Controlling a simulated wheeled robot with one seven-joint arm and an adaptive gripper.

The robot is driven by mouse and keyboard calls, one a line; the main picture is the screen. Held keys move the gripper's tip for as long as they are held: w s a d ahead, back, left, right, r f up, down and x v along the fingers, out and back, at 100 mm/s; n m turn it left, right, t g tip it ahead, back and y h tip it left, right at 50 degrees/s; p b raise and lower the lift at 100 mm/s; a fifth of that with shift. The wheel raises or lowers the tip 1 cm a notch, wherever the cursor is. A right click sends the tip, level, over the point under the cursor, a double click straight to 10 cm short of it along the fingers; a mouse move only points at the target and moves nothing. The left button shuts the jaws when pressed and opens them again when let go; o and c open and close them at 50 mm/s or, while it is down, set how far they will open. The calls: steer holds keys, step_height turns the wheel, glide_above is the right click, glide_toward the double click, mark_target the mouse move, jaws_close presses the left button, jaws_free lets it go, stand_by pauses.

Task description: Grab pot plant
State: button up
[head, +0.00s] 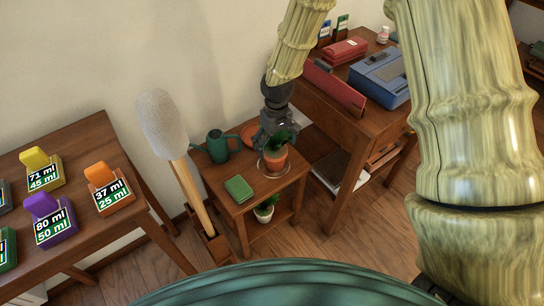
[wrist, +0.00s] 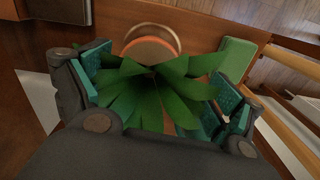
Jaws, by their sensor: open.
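The pot plant, a small terracotta pot (head: 275,161) with green leaves, stands on the small wooden side table (head: 224,182) in the head view. My gripper (head: 277,140) is right over it, pointing down. In the wrist view the green leaves (wrist: 158,92) fill the space between my two teal-padded fingers, one on each side. My gripper (wrist: 165,105) is open around the foliage. The leaves hide most of the pot in the wrist view, and I cannot tell whether the fingers touch the plant.
A green watering can (head: 217,147), an orange saucer (head: 251,132) and a green box (head: 238,188) share the table top. Another potted plant (head: 265,209) sits on the lower shelf. A desk with a blue machine (head: 380,77) stands right; a pale-headed long-handled tool (head: 163,125) leans left.

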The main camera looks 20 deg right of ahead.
mark_target(274, 148)
steer(key=shift+w+d+r, duration=0.15)
steer(key=shift+w+r, duration=0.15)
steer(key=shift+w, duration=0.25)
steer(key=shift+w+d+r, duration=0.1)
steer(key=shift+w+r, duration=0.15)
steer(key=shift+w, duration=0.25)
step_height(274, 148, down, 5)
steer(key=shift+a+f+b, duration=0.1)
steer(key=shift+b, duration=0.3)
steer(key=shift+s+f+b, duration=0.15)
steer(key=shift+f+b, duration=0.05)
steer(key=shift+f, duration=1.15)
steer(key=shift+s+f+b, duration=0.1)
steer(key=shift+f+b, duration=0.1)
steer(key=shift+f, duration=1.1)
steer(key=c, duration=1.4)
